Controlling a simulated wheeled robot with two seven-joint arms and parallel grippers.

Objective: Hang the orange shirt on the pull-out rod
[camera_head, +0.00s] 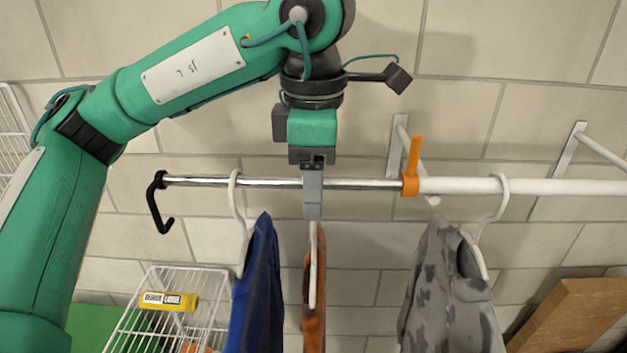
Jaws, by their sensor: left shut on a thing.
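The orange shirt (315,325) hangs on a white hanger (313,265), seen nearly edge-on, in the middle of the head view. My left gripper (312,205) points down and is shut on the top of this hanger. The thin chrome pull-out rod (365,184) passes behind the gripper fingers. The fingers hide the hanger's hook, so I cannot tell whether it is over the rod. My right gripper is not in view.
A blue garment (258,290) hangs close on the left on its own hanger. A grey patterned garment (450,290) hangs on the white rod (560,187). An orange clamp (411,180) joins the rods. A black hook (158,200) ends the chrome rod. A wire rack (215,285) stands lower left.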

